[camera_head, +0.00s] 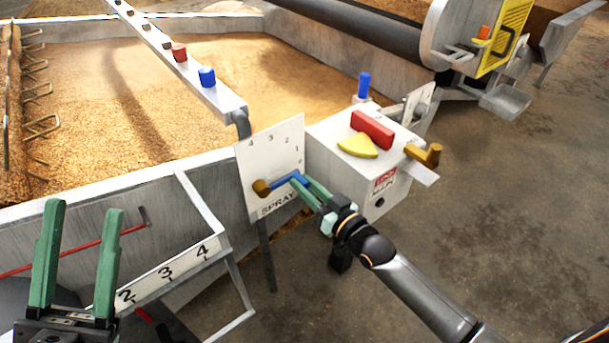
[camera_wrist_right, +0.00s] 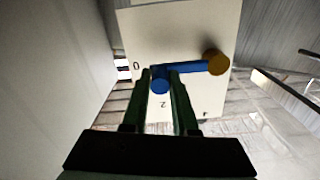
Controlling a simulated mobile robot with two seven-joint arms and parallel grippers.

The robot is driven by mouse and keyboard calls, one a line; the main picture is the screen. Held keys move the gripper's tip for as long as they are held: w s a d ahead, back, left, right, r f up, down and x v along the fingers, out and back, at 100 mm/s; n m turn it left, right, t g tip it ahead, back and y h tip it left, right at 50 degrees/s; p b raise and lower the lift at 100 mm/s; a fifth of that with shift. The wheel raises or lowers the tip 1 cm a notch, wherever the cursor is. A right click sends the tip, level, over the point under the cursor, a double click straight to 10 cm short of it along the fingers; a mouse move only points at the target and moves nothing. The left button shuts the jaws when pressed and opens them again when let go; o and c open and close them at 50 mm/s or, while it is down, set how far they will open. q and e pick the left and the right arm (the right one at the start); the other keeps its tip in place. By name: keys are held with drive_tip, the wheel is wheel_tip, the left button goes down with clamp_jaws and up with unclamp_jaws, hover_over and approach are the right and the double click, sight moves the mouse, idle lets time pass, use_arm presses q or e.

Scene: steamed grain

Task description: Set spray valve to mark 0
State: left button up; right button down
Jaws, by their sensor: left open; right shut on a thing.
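The spray valve is a white plate (camera_head: 272,160) marked SPRAY with numbers along its upper and right side. A blue lever (camera_head: 286,180) runs right from a brown hub (camera_head: 261,188) on it. In the right wrist view the blue lever (camera_wrist_right: 193,67) runs left from the brown hub (camera_wrist_right: 215,62), its free end close beside the 0 mark. My right gripper (camera_head: 304,186) is shut on the lever's blue grip (camera_wrist_right: 160,86), at the end away from the hub. My left gripper (camera_head: 84,212) is open and empty at the lower left.
A grey box (camera_head: 335,180) with a red bar (camera_head: 373,129), yellow wedge (camera_head: 358,146) and brown handle (camera_head: 424,154) stands right of the plate. A numbered strip (camera_head: 165,270) lies near my left gripper. A grain-filled trough (camera_head: 300,60) is behind.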

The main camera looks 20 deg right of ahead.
drive_tip(key=shift+f, duration=0.15)
drive_tip(key=c, duration=0.7)
unclamp_jaws()
use_arm(q)
drive_tip(key=r+p, duration=0.3)
drive_tip(key=shift+a+r+p, duration=0.2)
drive_tip(key=shift+r+p, duration=0.1)
use_arm(e)
drive_tip(key=v, duration=1.2)
drive_tip(key=shift+s+d, duration=0.1)
drive_tip(key=shift+s, duration=0.15)
